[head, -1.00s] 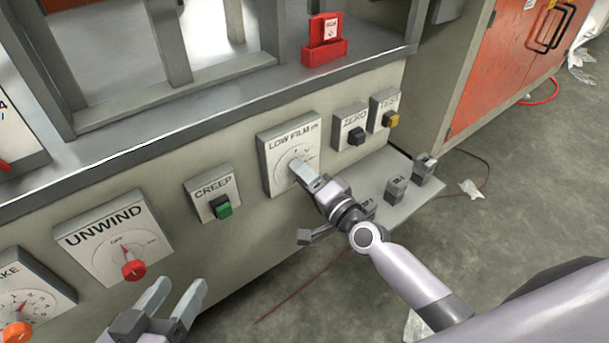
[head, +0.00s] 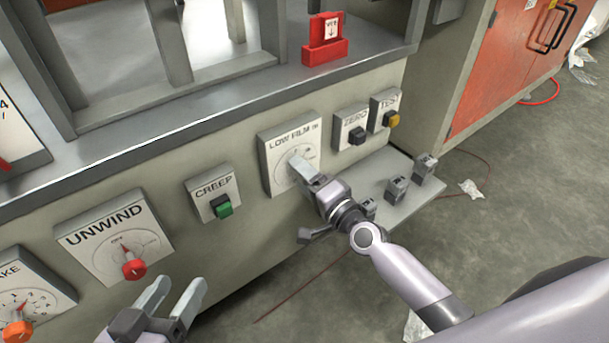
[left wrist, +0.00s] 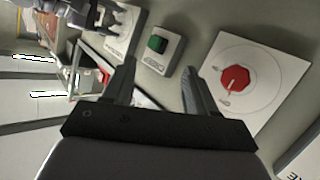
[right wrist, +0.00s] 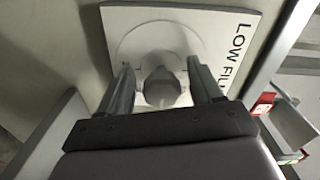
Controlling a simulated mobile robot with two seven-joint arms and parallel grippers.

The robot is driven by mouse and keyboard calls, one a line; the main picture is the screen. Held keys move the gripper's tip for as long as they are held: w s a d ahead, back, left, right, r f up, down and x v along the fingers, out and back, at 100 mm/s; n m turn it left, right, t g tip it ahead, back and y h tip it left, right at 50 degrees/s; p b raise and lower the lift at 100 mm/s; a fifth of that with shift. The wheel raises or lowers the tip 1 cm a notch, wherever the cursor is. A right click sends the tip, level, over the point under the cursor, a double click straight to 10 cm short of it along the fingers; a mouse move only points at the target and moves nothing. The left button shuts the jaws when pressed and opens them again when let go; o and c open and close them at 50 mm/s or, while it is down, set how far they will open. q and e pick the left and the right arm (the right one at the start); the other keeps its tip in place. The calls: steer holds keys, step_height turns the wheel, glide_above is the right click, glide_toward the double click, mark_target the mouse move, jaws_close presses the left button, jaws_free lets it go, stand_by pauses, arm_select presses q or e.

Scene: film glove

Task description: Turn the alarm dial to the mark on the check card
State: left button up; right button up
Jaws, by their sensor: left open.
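The alarm dial is likely the grey knob on the white LOW FILM plate (head: 276,182) in the head view. My right gripper (head: 305,168) is at this plate and hides most of the knob. In the right wrist view the grey knob (right wrist: 163,88) sits between the two fingers, with a narrow gap on each side. The dial's marks are too small to read. I cannot tell which item is the check card; a red holder with a white arrow card (head: 331,30) stands on the ledge. My left gripper (head: 176,295) is open and empty, below the UNWIND plate.
The UNWIND plate (head: 90,240) with its red knob (head: 134,269), the green CREEP button (head: 223,207), the black ZERO button (head: 357,136) and the yellow TEST button (head: 391,119) share the panel. A grey shelf (head: 398,205) with small blocks juts out at right.

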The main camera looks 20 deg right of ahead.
arm_select(q)
steer(key=shift+r, duration=0.15)
arm_select(e)
steer(key=shift+s+d, duration=0.1)
steer(key=shift+s+d, duration=0.15)
steer(key=shift+s, duration=0.2)
arm_select(q)
steer(key=shift+d+g+p, duration=0.3)
steer(key=shift+d+p, duration=0.05)
steer(key=shift+p, duration=0.2)
arm_select(e)
steer(key=v, duration=0.6)
arm_select(q)
steer(key=shift+w, duration=0.15)
arm_select(e)
steer(key=shift+s, duration=0.1)
steer(key=shift+s, duration=0.1)
